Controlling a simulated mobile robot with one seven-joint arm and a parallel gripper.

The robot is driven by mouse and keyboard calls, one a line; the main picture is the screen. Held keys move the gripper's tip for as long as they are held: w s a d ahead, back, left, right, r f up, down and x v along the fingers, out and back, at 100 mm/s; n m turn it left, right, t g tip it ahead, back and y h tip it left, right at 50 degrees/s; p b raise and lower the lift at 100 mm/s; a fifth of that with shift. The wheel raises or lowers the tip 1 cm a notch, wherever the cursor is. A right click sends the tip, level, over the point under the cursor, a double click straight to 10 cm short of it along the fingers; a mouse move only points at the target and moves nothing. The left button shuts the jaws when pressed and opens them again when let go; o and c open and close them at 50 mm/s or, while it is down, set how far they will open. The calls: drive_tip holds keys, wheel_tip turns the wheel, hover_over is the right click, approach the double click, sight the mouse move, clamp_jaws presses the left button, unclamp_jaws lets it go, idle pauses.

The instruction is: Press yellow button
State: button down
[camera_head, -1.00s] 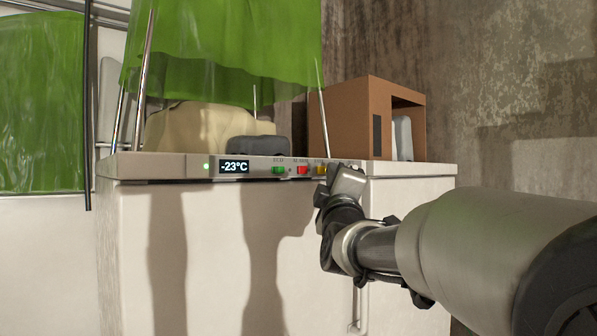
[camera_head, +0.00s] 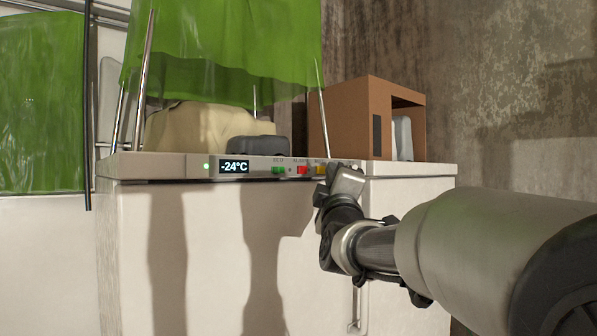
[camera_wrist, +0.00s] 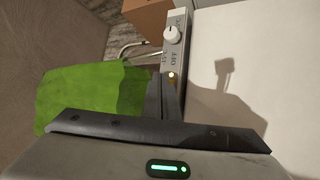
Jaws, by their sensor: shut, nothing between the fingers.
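The yellow button (camera_head: 320,168) is on the front control strip (camera_head: 190,166) of a white chest freezer (camera_head: 215,260), to the right of a red button (camera_head: 302,170) and a green button (camera_head: 279,170). My gripper (camera_head: 345,176) is at the strip's front, just right of the yellow button and partly covering the strip there. In the wrist view, my closed fingers (camera_wrist: 163,92) reach the near end of the visible strip (camera_wrist: 176,57). A small yellowish lit spot (camera_wrist: 171,75) shows by the fingertips. I cannot tell whether the fingers touch the button.
A display (camera_head: 234,167) reads -24°C, with a green lamp (camera_head: 207,167) beside it. A white knob (camera_wrist: 172,33) is on the strip. A brown box (camera_head: 345,120) and a green sheet (camera_head: 225,50) on thin metal poles are above the freezer top.

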drive_tip(key=shift+w+a, duration=0.2)
drive_tip(key=shift+w, duration=0.15)
drive_tip(key=shift+w+a, duration=0.15)
drive_tip(key=shift+w, duration=0.05)
idle(0.5)
drive_tip(key=shift+s, duration=0.1)
drive_tip(key=shift+s+d+b, duration=0.4)
drive_tip(key=shift+s+b, duration=0.1)
drive_tip(key=shift+b, duration=0.1)
drive_tip(key=shift+s, duration=0.1)
drive_tip(key=s+d+b, duration=0.1)
drive_tip(key=s+b, duration=0.1)
drive_tip(key=s+d+b, duration=0.2)
drive_tip(key=shift+s+d, duration=0.3)
drive_tip(key=shift+s, duration=0.05)
idle(0.7)
